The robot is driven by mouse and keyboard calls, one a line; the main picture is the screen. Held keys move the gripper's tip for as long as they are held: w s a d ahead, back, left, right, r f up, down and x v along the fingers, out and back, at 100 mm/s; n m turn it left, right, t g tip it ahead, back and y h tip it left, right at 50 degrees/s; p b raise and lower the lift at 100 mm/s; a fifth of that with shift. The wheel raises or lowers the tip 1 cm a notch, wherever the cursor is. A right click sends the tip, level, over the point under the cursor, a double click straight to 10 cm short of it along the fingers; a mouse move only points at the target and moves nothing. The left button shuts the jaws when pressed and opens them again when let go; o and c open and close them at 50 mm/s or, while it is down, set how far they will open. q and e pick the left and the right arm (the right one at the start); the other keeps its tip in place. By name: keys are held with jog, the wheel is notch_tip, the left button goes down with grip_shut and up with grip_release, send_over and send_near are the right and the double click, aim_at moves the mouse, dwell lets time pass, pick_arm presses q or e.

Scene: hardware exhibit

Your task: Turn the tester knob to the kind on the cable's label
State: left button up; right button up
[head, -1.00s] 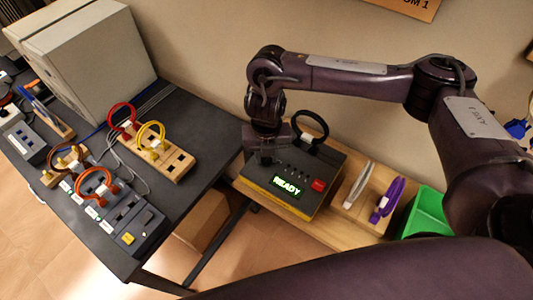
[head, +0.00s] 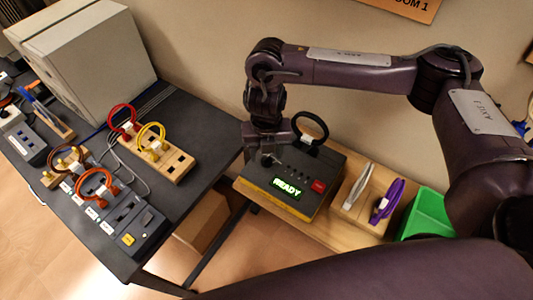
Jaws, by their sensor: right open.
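The tester (head: 325,160) is a dark box on the low wooden bench, with a green lit READY display (head: 287,189) and a red button (head: 318,186). A small grey knob (head: 267,160) shows at its left, partly hidden by my right gripper. Its pointer setting is too small to tell. A black looped cable (head: 324,124) with a white label stands at the tester's back; the label's text is not legible. My right gripper (head: 268,150) is open and points down just above the knob; its fingers are hard to make out. My left gripper is not in view.
A wooden holder (head: 347,214) with grey and purple cables and a green bin (head: 428,212) stand right of the tester. The dark table (head: 185,210) at left bears racks with red, yellow, orange and brown cables, switch boxes and a large grey case (head: 95,75).

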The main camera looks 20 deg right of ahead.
aim_at(267, 158)
notch_tip(267, 158, up, 6)
dwell(0.4)
dwell(0.4)
